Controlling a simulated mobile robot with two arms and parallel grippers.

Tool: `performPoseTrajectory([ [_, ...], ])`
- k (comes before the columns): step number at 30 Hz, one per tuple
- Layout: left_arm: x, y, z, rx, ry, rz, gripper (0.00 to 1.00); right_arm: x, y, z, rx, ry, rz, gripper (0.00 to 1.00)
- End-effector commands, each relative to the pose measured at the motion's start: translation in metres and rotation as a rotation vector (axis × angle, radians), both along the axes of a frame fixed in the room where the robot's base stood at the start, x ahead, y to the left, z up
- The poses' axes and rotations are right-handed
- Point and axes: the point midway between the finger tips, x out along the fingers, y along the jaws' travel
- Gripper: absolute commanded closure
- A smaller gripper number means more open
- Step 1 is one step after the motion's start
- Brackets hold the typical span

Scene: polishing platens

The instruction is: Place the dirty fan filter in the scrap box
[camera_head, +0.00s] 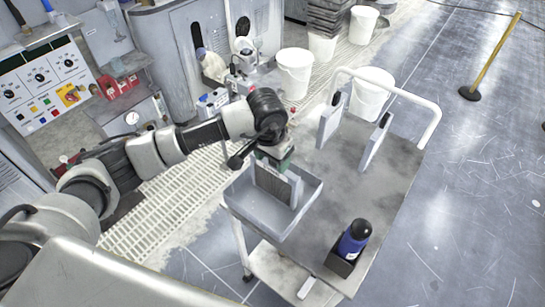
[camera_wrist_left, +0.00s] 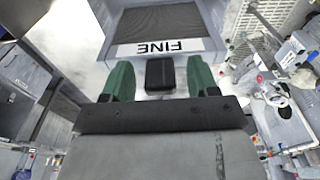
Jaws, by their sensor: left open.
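The fan filter (camera_head: 275,185) has a dark grey panel in a pale frame. It stands inside the walls of the open grey scrap box (camera_head: 308,197) on the cart; I cannot tell if it touches the bottom. In the left wrist view the filter (camera_wrist_left: 165,22) shows its "FINE" label, upside down. Its black tab (camera_wrist_left: 160,73) lies between the green fingers, with gaps at both sides. My left gripper (camera_head: 275,157) is open, pointing down just above the filter; it also shows in the wrist view (camera_wrist_left: 159,80). My right gripper is not in view.
Two pale upright panels with black tabs, one left (camera_head: 329,122) and one right (camera_head: 375,145), stand on the cart (camera_head: 345,175). A blue bottle (camera_head: 354,238) sits in a black holder at the near corner. White buckets (camera_head: 295,72) stand behind. The control panel (camera_head: 45,80) is at left.

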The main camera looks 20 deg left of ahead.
Motion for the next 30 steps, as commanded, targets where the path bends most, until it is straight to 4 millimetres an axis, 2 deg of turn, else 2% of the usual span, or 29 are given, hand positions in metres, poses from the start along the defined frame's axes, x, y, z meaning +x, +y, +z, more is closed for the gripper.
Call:
performPoseTrajectory([
  [6, -0.003, 0.002, 0.041, -0.001, -0.011, -0.002, 0.41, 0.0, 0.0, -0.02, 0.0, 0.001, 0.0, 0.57],
  [15, -0.01, 0.004, 0.099, -0.001, -0.008, -0.001, 0.41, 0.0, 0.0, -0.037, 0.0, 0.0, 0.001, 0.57],
  [21, -0.012, 0.005, 0.114, -0.001, -0.005, 0.0, 0.41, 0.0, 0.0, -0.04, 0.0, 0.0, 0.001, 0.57],
  [30, -0.012, 0.005, 0.116, 0.0, -0.003, 0.0, 0.41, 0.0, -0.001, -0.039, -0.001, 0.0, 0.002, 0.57],
])
